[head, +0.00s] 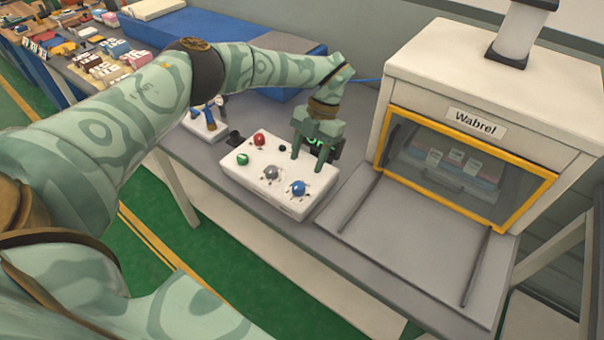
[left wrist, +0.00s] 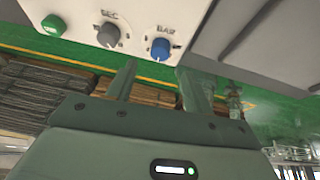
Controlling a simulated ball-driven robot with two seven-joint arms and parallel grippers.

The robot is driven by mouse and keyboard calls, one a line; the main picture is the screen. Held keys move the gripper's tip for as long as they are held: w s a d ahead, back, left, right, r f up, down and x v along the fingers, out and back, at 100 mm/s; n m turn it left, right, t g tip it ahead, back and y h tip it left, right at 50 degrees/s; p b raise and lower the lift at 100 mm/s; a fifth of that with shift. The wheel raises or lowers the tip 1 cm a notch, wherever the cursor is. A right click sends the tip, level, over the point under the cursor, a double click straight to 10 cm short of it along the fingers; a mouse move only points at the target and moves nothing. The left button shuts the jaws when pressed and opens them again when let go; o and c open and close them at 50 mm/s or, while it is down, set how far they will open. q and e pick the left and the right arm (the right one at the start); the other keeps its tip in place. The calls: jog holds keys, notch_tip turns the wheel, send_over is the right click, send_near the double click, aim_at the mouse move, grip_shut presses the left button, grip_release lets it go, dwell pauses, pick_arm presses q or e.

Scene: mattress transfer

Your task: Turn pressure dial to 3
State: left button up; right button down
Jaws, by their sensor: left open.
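The white control box (head: 245,177) sits on the grey table. Its blue dial (head: 298,188), near the right front corner, is labelled BAR in the left wrist view (left wrist: 160,49). A grey dial (head: 270,172) beside it is labelled SEC in the left wrist view (left wrist: 108,35). My left gripper (head: 309,160) is open and empty, fingers down, over the back right of the box, behind the blue dial in the head view. In the left wrist view its fingertips (left wrist: 157,67) point toward the blue dial, apart from it. The dial's scale numbers are too small to read.
The box also carries a red knob (head: 259,139) and a green button (head: 242,158). A dark display with green digits (head: 330,147) is partly hidden behind my gripper. A white "Wabrel" machine (head: 425,85) with a yellow-framed window and flat grey plate (head: 400,240) stands right.

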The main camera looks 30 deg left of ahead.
pick_arm(q)
jog(key=v, duration=0.9)
